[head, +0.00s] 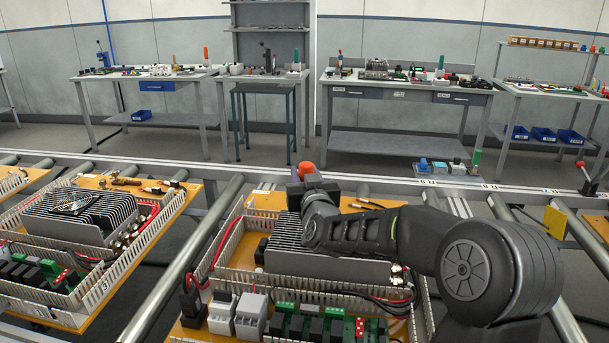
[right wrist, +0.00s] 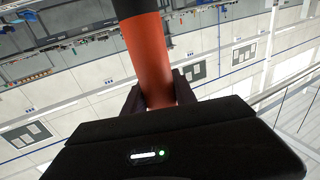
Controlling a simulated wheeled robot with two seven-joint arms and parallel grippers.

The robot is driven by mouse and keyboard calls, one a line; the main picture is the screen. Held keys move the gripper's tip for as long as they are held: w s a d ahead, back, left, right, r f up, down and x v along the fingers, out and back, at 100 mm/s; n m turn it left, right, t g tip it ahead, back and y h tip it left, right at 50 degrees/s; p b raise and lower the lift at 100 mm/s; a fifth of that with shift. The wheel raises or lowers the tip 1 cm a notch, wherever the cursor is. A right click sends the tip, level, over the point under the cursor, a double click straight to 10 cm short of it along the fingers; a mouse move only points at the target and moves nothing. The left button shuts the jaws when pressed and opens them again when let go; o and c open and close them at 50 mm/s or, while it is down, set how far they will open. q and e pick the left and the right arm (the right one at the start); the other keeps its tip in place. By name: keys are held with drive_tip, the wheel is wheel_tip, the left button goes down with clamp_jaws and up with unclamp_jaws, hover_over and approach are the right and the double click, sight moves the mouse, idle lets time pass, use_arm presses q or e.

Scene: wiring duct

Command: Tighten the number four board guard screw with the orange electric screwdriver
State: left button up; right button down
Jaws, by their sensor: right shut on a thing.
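My right gripper (head: 304,182) is shut on the orange screwdriver (head: 306,168), above the back part of the middle board. In the right wrist view the screwdriver's orange and black body (right wrist: 150,70) stands between the two fingers (right wrist: 158,92). Its tip is out of sight. The middle board (head: 229,266) is an orange-yellow panel with white slotted ducts and a grey finned block (head: 345,268), partly covered by my right arm. I cannot make out the number four guard screw or a number four on a board. My left gripper is not in view.
Another board (head: 140,245) with a finned block (head: 75,215) lies to the left. A further orange-yellow panel (head: 598,229) is at the right edge. Metal rollers (head: 178,270) run between the boards. Workbenches (head: 400,90) with tools stand along the back wall.

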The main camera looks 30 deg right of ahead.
drive_tip(key=shift+f, duration=0.35)
idle(0.7)
drive_tip(key=shift+b, duration=0.5)
drive_tip(key=shift+r, duration=0.1)
idle(0.5)
wheel_tip(320, 180, up, 6)
drive_tip(key=p, duration=0.4)
idle(0.9)
